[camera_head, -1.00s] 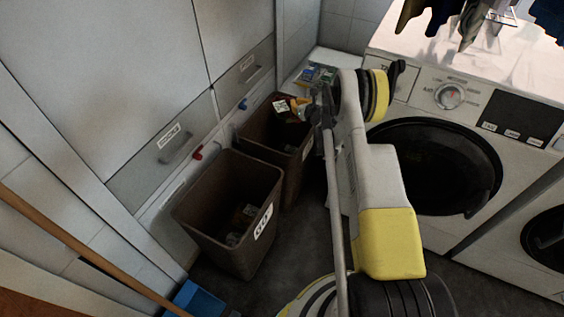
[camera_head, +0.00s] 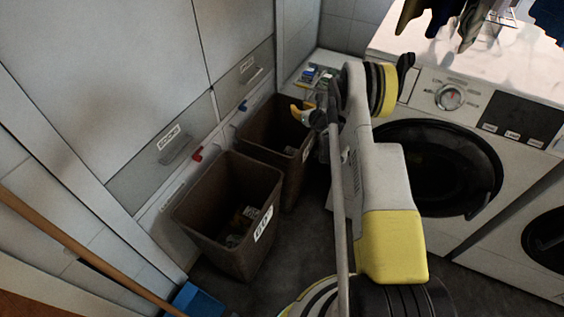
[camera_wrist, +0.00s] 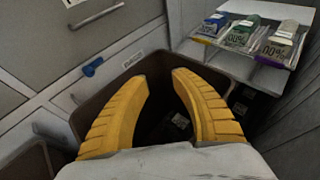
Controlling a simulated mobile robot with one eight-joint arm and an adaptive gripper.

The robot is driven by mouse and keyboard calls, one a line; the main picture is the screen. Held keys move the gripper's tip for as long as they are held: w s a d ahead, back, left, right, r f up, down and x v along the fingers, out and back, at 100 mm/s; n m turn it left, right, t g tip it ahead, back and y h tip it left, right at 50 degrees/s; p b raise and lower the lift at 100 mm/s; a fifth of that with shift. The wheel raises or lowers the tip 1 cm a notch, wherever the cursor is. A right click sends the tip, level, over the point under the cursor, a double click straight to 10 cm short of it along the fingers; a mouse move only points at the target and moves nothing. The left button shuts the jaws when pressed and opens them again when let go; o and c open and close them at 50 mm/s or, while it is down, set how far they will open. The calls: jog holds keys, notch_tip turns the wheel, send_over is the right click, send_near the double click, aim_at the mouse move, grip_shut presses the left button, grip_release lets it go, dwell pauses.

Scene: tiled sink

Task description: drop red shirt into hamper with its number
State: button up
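My gripper (camera_head: 300,112) is above the rear brown hamper (camera_head: 262,134). In the wrist view its two yellow fingers (camera_wrist: 160,80) are spread apart with nothing between them, over the mouth of that hamper (camera_wrist: 155,62). A small white-marked item (camera_wrist: 180,121) lies in the dark inside it; its kind and colour are unclear. The front brown hamper (camera_head: 230,245) has a white number label (camera_head: 263,223), too blurred to read, and pale items (camera_head: 245,218) inside. The rear hamper's label (camera_head: 307,150) is partly hidden by my arm. I cannot make out a red shirt.
Packets (camera_wrist: 240,35) lie on a white ledge behind the rear hamper. Drawers with a blue hook (camera_wrist: 92,67) and a red hook (camera_head: 196,154) line the left wall. A washing machine (camera_head: 440,165) stands right of my arm. Dark clothes (camera_head: 480,20) hang above it.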

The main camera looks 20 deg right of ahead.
jog(key=v, duration=0.8)
